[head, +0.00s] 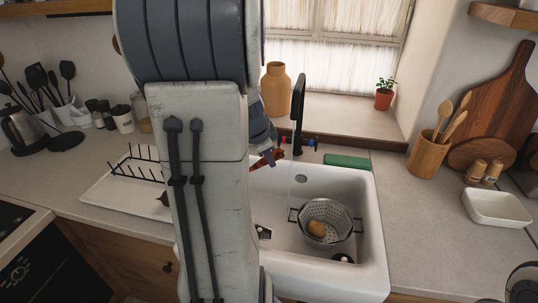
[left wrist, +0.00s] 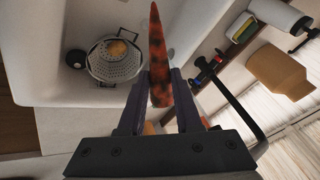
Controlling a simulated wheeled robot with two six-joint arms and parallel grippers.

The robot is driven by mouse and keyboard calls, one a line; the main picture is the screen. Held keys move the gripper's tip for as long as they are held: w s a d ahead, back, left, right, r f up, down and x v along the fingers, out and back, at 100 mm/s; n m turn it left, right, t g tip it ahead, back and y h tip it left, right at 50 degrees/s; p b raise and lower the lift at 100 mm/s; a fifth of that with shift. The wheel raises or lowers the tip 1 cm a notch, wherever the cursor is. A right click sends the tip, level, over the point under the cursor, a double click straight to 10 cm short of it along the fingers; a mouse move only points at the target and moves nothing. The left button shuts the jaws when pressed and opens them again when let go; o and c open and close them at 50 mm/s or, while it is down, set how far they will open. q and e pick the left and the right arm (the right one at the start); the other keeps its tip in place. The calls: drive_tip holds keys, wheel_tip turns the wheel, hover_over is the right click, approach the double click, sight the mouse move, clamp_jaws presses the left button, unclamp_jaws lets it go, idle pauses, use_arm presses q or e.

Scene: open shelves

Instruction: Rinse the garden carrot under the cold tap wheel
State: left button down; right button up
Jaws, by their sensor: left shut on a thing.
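My left gripper (left wrist: 158,88) is shut on the carrot (left wrist: 157,60), an orange-red root with dark dirt patches, its tip pointing away from the fingers. In the head view the carrot (head: 267,159) shows beside my arm, over the sink's back left; the arm hides most of the gripper. The black tap (head: 299,100) stands behind the sink, just right of the carrot. Its blue wheel (head: 312,143) is on the right and its red wheel (head: 284,139) on the left. A faint pale line drops from the spout; I cannot tell if it is water. My right gripper is not in view.
A metal colander (head: 327,222) with a potato (head: 316,229) sits in the white sink (head: 376,240). A green sponge (head: 346,161) lies behind the sink. A drying rack (head: 135,172) is on the left. A tan vase (head: 275,90) stands by the window.

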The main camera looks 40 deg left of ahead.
use_arm(q)
drive_tip(key=w+a+f+p, duration=0.1)
drive_tip(key=w+a+p, duration=0.1)
drive_tip(key=w, duration=0.4)
drive_tip(key=w+a+f+p, duration=0.1)
drive_tip(key=w+a+p, duration=0.1)
drive_tip(key=w, duration=0.3)
drive_tip(key=shift+w+f+p, duration=0.25)
drive_tip(key=shift+w+p, duration=0.1)
drive_tip(key=shift+p, duration=0.1)
drive_tip(key=shift+d, duration=0.15)
idle(0.4)
drive_tip(key=shift+w+d, duration=0.15)
drive_tip(key=shift+d, duration=0.3)
drive_tip(key=shift+a+b, duration=0.6)
drive_tip(key=shift+b, duration=0.1)
